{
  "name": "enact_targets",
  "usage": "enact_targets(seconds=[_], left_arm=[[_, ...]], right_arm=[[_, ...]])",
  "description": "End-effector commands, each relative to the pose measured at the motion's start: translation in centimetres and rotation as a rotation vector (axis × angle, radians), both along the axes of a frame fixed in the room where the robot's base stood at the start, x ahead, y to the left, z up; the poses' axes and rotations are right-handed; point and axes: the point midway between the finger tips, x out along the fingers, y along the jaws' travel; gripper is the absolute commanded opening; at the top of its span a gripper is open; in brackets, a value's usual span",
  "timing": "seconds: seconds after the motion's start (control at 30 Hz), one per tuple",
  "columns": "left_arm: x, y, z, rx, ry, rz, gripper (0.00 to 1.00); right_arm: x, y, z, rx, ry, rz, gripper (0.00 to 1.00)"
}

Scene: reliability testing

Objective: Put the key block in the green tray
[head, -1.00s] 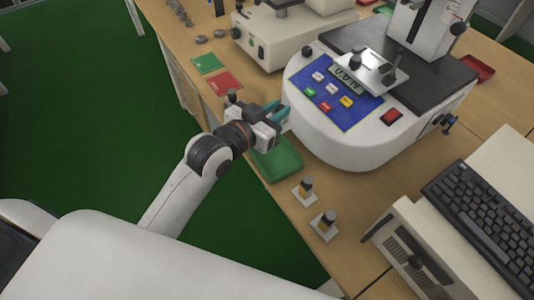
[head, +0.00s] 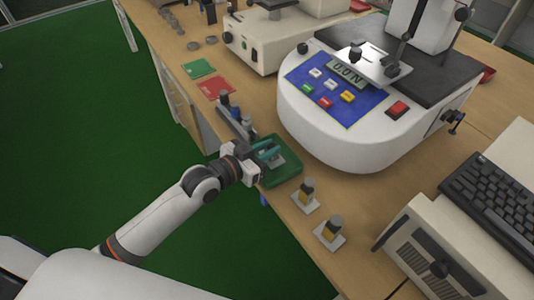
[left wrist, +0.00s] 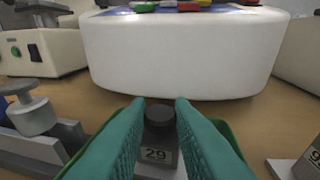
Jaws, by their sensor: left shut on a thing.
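My left gripper (head: 268,152) reaches in from the left and is over the green tray (head: 289,178) at the table's near edge. Its teal fingers are shut on a small grey block with a black round knob and a "29" label, which I take as the key block (left wrist: 156,155). In the left wrist view the block sits between the fingers (left wrist: 162,108), with green tray walls on both sides. I cannot tell whether it touches the tray floor. My right gripper is not in view.
A grey metal fixture (head: 234,122) stands just behind the tray. The large white tester (head: 355,148) is close on the right. Two small pieces on white plates (head: 306,194) (head: 329,233) stand in front of the tray. Red (head: 216,88) and green (head: 198,69) cards lie farther back.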

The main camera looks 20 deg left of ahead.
Motion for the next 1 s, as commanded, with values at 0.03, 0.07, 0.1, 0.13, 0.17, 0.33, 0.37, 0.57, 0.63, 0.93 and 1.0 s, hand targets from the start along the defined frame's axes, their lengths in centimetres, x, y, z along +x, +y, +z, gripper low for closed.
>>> enact_targets(seconds=[0.03, 0.07, 0.1, 0.13, 0.17, 0.33, 0.37, 0.57, 0.63, 0.93, 1.0], left_arm=[[-0.02, -0.01, -0.99, -0.001, 0.003, 0.000, 0.00], [-0.04, -0.02, -1.33, -0.001, 0.003, 0.000, 0.00], [-0.04, -0.01, -1.62, -0.001, 0.002, 0.000, 0.00], [-0.03, -0.02, -1.67, -0.001, 0.000, 0.000, 0.00], [-0.03, -0.02, -1.65, -0.001, 0.000, 0.000, 0.00], [-0.02, -0.02, -1.57, 0.000, -0.001, 0.000, 0.00], [-0.02, -0.02, -1.62, 0.000, -0.001, 0.000, 0.00], [-0.02, -0.01, -1.86, 0.000, 0.000, 0.000, 0.37], [-0.02, -0.01, -1.86, 0.000, 0.000, 0.000, 0.42], [-0.03, -0.01, -1.47, 0.000, -0.001, 0.000, 0.42], [-0.58, 0.32, -1.52, 0.001, 0.002, 0.000, 0.42]], right_arm=[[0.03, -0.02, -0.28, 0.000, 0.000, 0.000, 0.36], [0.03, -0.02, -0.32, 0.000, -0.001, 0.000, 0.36], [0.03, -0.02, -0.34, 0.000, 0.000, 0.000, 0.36], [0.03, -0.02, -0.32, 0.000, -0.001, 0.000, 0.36], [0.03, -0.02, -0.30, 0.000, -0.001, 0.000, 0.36], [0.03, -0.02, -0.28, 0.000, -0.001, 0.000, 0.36], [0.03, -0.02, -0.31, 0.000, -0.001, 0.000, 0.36], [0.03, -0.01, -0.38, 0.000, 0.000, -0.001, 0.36], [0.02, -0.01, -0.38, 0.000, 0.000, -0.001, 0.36], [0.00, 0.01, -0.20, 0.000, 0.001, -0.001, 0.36], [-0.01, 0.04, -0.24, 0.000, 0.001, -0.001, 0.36]])
